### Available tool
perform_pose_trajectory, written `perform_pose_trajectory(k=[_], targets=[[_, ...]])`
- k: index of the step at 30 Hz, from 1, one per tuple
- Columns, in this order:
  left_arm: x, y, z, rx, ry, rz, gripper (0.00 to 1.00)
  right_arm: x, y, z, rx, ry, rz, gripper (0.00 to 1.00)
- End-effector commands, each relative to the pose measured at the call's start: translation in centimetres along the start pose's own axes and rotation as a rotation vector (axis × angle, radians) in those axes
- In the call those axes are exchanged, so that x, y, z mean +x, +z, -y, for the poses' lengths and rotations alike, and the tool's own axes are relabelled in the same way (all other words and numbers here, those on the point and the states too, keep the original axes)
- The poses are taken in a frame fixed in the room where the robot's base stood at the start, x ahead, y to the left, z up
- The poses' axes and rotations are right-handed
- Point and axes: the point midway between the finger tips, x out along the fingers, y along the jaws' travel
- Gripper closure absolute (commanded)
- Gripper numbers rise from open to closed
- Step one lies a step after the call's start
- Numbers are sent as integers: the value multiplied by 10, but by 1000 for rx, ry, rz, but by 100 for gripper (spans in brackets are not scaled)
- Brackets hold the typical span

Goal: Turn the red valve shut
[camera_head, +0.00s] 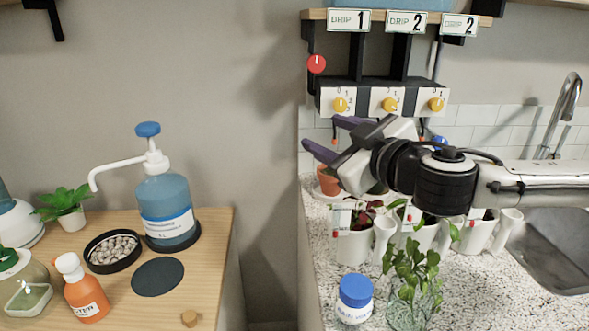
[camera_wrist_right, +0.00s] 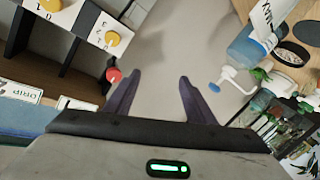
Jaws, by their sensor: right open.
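The red valve (camera_head: 317,64) is a round red knob with a small white mark, at the left end of the drip panel under the shelf. It also shows in the right wrist view (camera_wrist_right: 114,75), close beside the left-hand finger and outside the gap between the fingers. My right gripper (camera_head: 321,135) is open, with its dark purple fingers pointing left, below the valve in the head view. In the wrist view nothing is between the fingers (camera_wrist_right: 160,80). My left gripper is not in view.
Yellow dials (camera_head: 390,104) sit right of the valve, below DRIP labels (camera_head: 406,21). Potted plants (camera_head: 352,243) and a blue-capped jar (camera_head: 354,299) stand on the counter below my arm. A wooden table (camera_head: 215,270) at left holds a blue pump bottle (camera_head: 166,205). The wall between is clear.

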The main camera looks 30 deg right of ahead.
Motion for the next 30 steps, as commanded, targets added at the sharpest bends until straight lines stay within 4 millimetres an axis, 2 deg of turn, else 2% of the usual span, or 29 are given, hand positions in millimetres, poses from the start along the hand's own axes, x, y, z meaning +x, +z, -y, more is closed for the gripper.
perform_pose_trajectory(k=[6,13,19,30], targets=[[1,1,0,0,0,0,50,2,7,43,-185,-121,-90,50],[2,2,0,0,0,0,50,-2,6,76,-347,-187,-196,50],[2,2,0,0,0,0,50,-5,4,88,-411,-203,-241,50],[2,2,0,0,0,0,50,-5,4,89,-420,-204,-247,50]])
